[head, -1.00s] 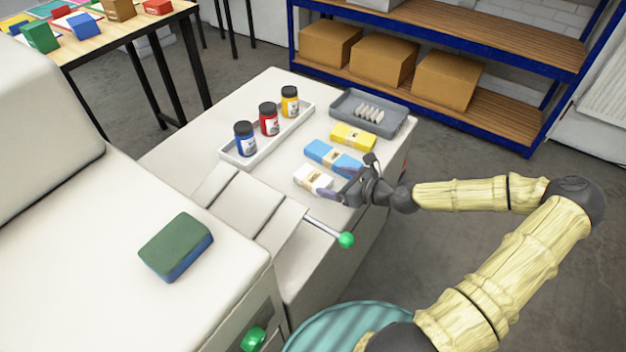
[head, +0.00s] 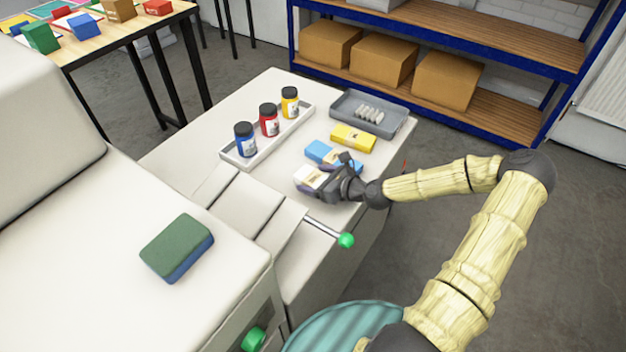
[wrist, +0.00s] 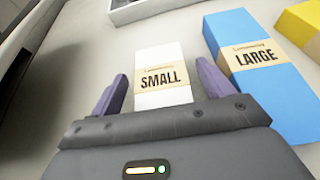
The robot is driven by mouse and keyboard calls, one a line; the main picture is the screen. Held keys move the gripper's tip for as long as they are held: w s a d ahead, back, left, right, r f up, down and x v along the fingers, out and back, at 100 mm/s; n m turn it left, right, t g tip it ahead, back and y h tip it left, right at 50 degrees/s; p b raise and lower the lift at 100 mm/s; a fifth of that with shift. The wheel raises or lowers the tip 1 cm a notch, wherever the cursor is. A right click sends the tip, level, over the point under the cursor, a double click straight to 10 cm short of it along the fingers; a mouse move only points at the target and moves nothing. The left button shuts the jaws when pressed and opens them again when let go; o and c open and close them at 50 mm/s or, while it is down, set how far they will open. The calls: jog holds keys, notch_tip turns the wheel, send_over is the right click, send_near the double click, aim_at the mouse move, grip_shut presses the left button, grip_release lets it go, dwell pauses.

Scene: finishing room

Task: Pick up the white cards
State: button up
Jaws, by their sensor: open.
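The white cards (head: 309,177) lie as a small banded stack on the white worktop, at the front end of a row of card stacks. In the wrist view the white cards (wrist: 160,72) carry a tan band reading "SMALL". My gripper (head: 318,184) is at the white cards, its near side hiding part of them. In the wrist view my gripper (wrist: 162,88) is open, with one purple finger on either side of the stack. Gaps show between the fingers and the cards, and nothing is gripped.
Blue cards (wrist: 252,75) banded "LARGE" lie close to the right finger. Yellow cards (head: 353,138) lie beyond them. A grey tray (head: 405,127) and a white tray of jars (head: 242,164) stand behind. A green-knobbed lever (head: 346,240) sticks out in front.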

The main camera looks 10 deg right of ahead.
jog(key=shift+w+a+f, duration=0.25)
jog(key=shift+w+a, duration=0.15)
jog(key=shift+w, duration=0.05)
jog(key=c, duration=1.1)
notch_tip(320, 180, up, 10)
jog(key=shift+r+p, duration=0.1)
jog(key=shift+p, duration=0.2)
dwell(0.4)
